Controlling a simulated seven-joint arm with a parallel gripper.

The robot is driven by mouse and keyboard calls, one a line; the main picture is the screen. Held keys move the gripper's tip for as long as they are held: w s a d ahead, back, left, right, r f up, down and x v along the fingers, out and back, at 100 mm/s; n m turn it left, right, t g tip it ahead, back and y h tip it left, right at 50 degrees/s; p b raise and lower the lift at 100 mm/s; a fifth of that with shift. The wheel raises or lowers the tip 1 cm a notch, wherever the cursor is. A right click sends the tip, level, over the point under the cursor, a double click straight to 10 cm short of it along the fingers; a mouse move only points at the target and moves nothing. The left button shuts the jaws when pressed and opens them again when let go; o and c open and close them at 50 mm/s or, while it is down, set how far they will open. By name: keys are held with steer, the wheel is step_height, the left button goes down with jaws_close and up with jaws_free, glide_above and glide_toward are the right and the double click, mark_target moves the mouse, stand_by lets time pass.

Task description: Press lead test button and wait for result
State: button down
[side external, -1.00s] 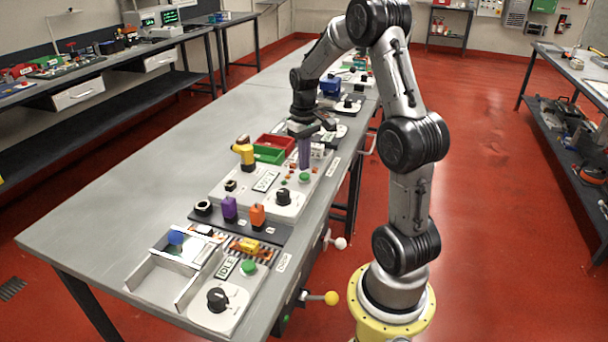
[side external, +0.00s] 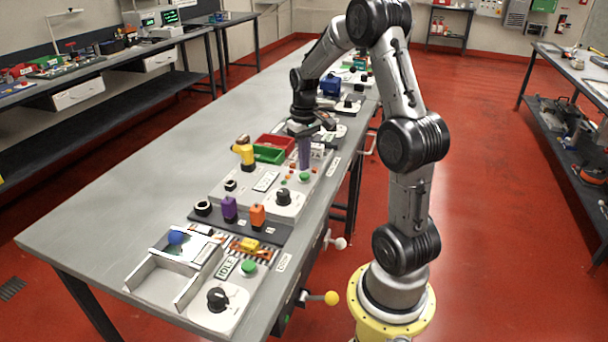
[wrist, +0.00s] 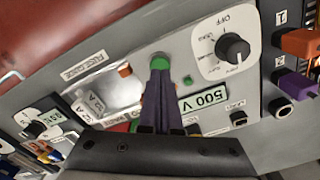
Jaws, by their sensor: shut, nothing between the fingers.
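My gripper (wrist: 160,68) is shut and empty, pointing down at the panel of a test station. In the wrist view its fingertips overlap the lower edge of a round green button (wrist: 160,59); contact is not clear. I cannot tell which green part is the lead test button. In the side view my gripper (side external: 304,167) is just behind a green button (side external: 304,178) on the same station. A black rotary knob (side external: 283,197) is nearby, also visible in the wrist view (wrist: 233,49).
Purple (side external: 229,208) and orange (side external: 257,215) plugs stand on the nearer strip. Yellow tool (side external: 243,152) and green bin (side external: 268,154) are behind the station. A nearer station has an IDLE display (side external: 228,267).

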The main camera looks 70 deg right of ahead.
mark_target(304, 175)
steer(key=shift+f, duration=1.2)
stand_by(0.3)
steer(key=shift+r, duration=3.05)
steer(key=a+r+n+t+h, duration=0.1)
steer(key=a+r+n+t, duration=0.1)
steer(key=a+r, duration=0.55)
steer(key=a+r+n+t, duration=0.1)
steer(key=a+r+n, duration=0.25)
steer(key=a, duration=0.65)
steer(key=s+a+f+t+y, duration=0.1)
steer(key=s+a+f+t, duration=0.1)
steer(key=s+a, duration=0.7)
steer(key=s, duration=0.2)
steer(key=shift+s+f+t, duration=0.3)
steer(key=shift+s+f, duration=0.1)
